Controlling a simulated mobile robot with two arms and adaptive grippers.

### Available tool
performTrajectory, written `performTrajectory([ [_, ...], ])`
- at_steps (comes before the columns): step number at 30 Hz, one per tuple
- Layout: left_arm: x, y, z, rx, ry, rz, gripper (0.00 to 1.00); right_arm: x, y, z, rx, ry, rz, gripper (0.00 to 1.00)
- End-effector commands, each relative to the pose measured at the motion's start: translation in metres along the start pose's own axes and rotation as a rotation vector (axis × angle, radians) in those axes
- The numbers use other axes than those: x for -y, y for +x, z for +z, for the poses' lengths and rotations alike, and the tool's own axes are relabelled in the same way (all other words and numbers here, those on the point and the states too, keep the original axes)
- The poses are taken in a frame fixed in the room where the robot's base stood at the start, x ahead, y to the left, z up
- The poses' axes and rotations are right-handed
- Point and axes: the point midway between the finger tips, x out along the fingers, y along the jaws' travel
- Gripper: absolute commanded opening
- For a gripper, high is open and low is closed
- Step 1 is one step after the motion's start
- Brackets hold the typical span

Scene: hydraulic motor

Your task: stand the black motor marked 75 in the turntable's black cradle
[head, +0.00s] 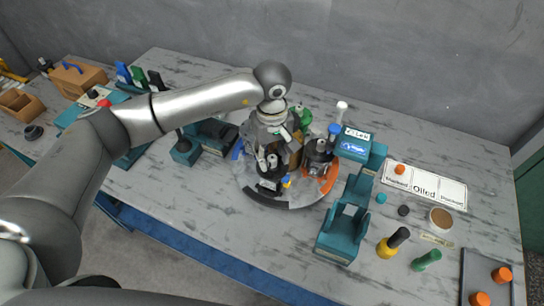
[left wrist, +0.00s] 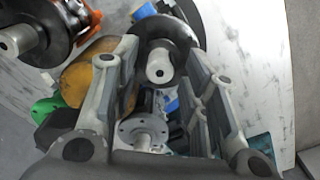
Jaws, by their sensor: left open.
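The round turntable (head: 312,199) stands mid-table with coloured rim sections, one of them black (head: 264,199) at the front. A dark motor with pale shafts (head: 267,180) stands near that black section. In the left wrist view, a black round flange with a silver shaft (left wrist: 160,68) lies between or just beyond my fingertips. A grey flanged part (left wrist: 143,132) shows lower between the fingers. I cannot read a 75 on any of them. My left gripper (head: 277,152) is over the turntable, open, pointing down; it also shows in the left wrist view (left wrist: 162,80). My right gripper is out of view.
Another dark motor (head: 318,157) stands by the orange section (head: 331,178). Teal fixtures (head: 338,236) stand to the right, with a labelled white board (head: 424,186) beyond. The front table edge left of centre is clear.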

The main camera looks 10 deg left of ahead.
Motion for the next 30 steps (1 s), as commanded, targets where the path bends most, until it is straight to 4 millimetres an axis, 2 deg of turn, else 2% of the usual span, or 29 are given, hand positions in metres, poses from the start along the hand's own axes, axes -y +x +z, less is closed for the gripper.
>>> performTrajectory([
  [9,0.000,-0.067,-0.001,-0.004,0.001,0.001,0.41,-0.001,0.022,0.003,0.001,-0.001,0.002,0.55],
  [15,0.000,-0.096,0.000,-0.002,0.001,-0.002,0.41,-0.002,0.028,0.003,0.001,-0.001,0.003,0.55],
  [21,0.000,-0.105,0.000,0.000,0.001,-0.003,0.41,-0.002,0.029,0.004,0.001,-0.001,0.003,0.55],
  [30,0.000,-0.105,0.000,0.000,0.000,-0.003,0.41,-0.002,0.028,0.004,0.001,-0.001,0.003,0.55],
])
